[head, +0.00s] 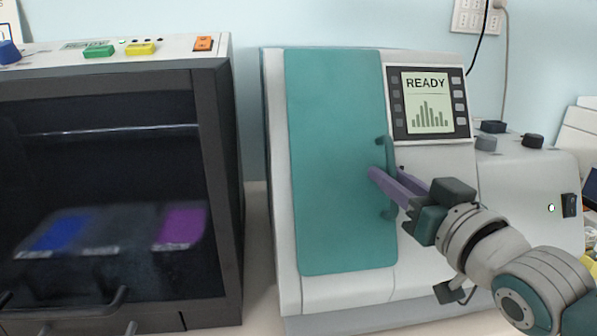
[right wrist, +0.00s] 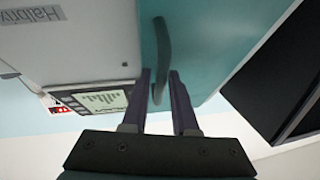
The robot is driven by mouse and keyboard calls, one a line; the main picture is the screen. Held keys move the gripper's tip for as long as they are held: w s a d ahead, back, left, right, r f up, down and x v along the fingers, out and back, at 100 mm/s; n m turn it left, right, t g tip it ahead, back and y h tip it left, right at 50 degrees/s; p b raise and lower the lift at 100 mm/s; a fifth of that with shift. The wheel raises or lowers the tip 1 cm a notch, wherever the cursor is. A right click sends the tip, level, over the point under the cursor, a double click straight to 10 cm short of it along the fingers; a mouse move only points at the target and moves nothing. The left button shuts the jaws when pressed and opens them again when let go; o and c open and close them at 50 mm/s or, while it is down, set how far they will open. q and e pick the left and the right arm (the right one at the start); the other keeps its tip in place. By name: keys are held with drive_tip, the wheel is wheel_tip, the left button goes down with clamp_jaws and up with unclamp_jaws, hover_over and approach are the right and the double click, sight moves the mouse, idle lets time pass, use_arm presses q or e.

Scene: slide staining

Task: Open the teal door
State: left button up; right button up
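The teal door (head: 330,160) is a tall panel on the front of a white machine. It looks closed, flush with the machine's front. Its vertical teal handle (head: 389,150) is near the door's right edge, and it also shows in the right wrist view (right wrist: 163,48). My right gripper (head: 386,172) is at the handle, with its purple fingers on either side of the bar. In the right wrist view the fingers (right wrist: 160,72) are apart, with the handle between them and small gaps visible. The fingers hide the handle's middle in the head view. My left gripper is not in view.
A screen reading READY (head: 426,100) is right of the door. A dark-fronted machine (head: 222,200) stands to the left, with a narrow gap between. A white unit with black knobs (head: 545,175) is at the right. A wall socket (head: 475,16) has cables hanging down.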

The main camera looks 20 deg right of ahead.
clamp_jaws()
idle(1.4)
